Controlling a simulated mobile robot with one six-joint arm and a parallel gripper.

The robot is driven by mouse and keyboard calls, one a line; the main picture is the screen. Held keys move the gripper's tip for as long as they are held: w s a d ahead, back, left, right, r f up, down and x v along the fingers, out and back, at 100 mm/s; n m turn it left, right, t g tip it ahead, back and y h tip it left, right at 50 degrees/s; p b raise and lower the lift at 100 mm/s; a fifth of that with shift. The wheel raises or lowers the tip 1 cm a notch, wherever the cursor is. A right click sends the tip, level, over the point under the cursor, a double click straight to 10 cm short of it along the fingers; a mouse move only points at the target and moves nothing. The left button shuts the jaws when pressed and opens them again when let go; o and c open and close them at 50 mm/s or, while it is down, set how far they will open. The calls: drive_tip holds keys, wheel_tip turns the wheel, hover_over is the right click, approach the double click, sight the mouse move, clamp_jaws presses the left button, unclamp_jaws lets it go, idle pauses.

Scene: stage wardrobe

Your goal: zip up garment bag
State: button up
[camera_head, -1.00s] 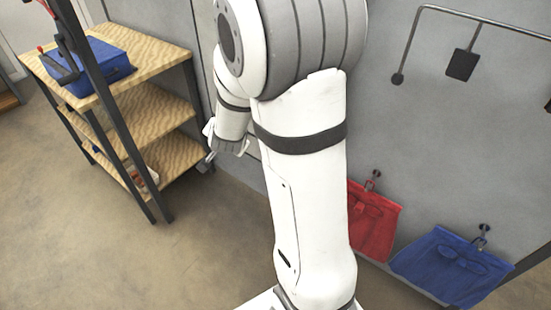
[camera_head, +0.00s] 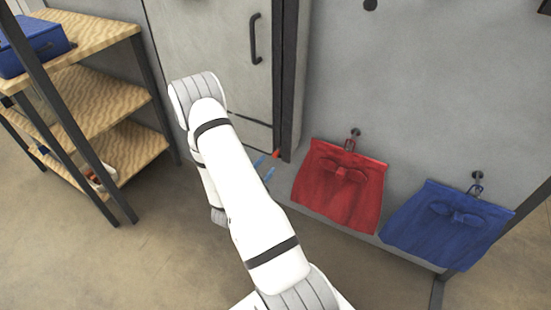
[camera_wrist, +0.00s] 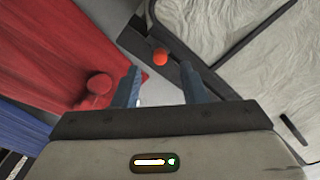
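A tall pale grey panel (camera_head: 215,40) with a dark handle stands behind my arm; in the wrist view its surface (camera_wrist: 270,85) looks wrinkled like cloth. I cannot tell for sure that it is the garment bag. A small round orange-red knob (camera_head: 276,153) sits near the foot of the dark strip at the panel's right edge. In the wrist view the knob (camera_wrist: 160,57) appears between and beyond the fingertips. My gripper (camera_wrist: 160,84) is open with nothing between its fingers; its bluish fingertips (camera_head: 266,167) show just below the knob in the head view. No zip teeth are discernible.
A red cloth item (camera_head: 340,190) and a blue one (camera_head: 447,228) hang on wall hooks to the right; the red one is close to my gripper in the wrist view (camera_wrist: 65,50). A wooden shelf (camera_head: 85,35) with a blue box (camera_head: 35,45) stands at left. Floor between is clear.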

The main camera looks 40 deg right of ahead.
sight(274, 155)
drive_tip(key=x, duration=0.6)
drive_tip(key=shift+w+d+r, duration=0.1)
drive_tip(key=shift+w+d, duration=0.1)
drive_tip(key=shift+d, duration=0.15)
drive_tip(key=shift+c, duration=0.6)
clamp_jaws()
